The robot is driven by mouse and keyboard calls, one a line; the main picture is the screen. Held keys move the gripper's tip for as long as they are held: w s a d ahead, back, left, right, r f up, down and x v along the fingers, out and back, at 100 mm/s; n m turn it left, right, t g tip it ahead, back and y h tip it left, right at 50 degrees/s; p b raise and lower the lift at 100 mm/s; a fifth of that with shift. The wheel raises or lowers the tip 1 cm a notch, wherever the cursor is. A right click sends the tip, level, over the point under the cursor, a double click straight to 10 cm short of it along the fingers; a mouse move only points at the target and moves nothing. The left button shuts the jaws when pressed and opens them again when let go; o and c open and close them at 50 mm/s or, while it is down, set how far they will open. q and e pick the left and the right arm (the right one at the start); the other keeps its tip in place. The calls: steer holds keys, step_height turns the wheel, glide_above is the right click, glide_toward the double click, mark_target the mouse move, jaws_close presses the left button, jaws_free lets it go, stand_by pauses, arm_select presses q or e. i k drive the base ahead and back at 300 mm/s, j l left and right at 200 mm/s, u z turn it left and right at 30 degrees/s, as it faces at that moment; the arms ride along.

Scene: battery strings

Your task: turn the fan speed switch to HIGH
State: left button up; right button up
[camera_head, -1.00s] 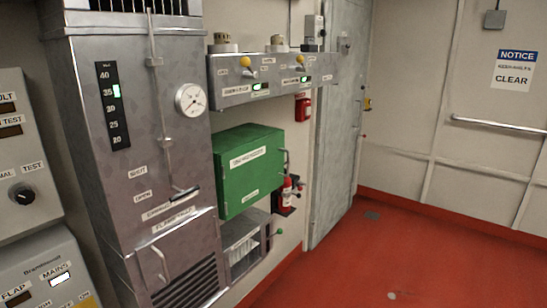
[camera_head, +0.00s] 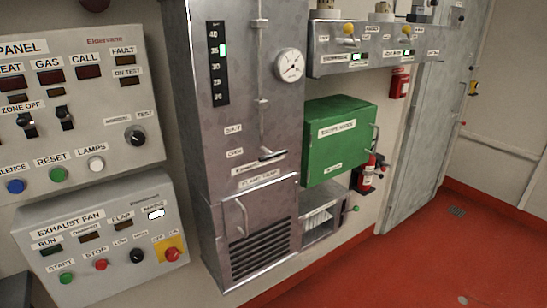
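The grey exhaust fan panel (camera_head: 110,205) is at the lower left, mounted on the wall. Its small black speed knob (camera_head: 136,256) sits between the LOW label (camera_head: 120,243) and another label to its right that is hard to read. I cannot tell which way the knob points. The green START button (camera_head: 66,278) and red STOP button (camera_head: 101,265) are to its left. A red rotary switch on a yellow plate (camera_head: 172,252) is to its right. The MAINS window (camera_head: 156,213) is lit white. Neither of my grippers is in view.
A larger alarm panel (camera_head: 108,120) with switches and buttons is just above the fan panel. A tall metal cabinet (camera_head: 262,125) with a gauge stands to the right. A green box (camera_head: 340,137) and a red extinguisher (camera_head: 368,173) are beyond it. The red floor (camera_head: 420,260) is clear at right.

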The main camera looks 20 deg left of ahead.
mark_target(137, 255)
steer(key=u, duration=1.9)
